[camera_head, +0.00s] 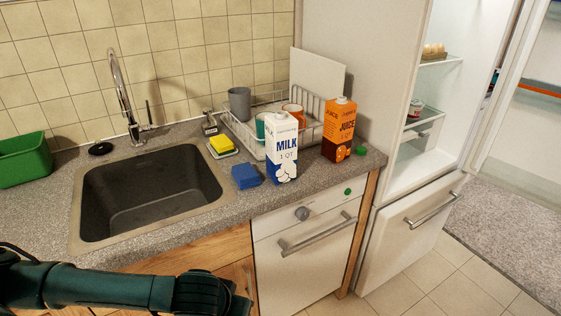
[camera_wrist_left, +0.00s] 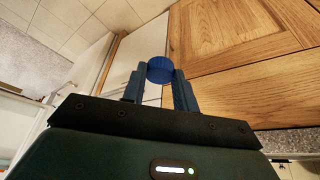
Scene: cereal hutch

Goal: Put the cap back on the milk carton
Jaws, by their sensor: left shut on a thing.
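The white and blue milk carton (camera_head: 283,150) stands upright on the counter, right of the sink and in front of the dish rack. Its top looks white; the spout is too small to make out. In the left wrist view, my left gripper (camera_wrist_left: 158,88) is shut on the round blue cap (camera_wrist_left: 160,69), held between its fingertips. In the head view my left arm comes in low at the left, in front of the lower cabinets. There the hand is below the counter edge, well apart from the carton, and the cap cannot be made out. My right gripper is not in view.
A blue block-like item (camera_head: 246,176) lies left of the milk. Behind are a dish rack (camera_head: 245,138) and yellow sponge (camera_head: 221,144). The sink (camera_head: 150,190) is at left.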

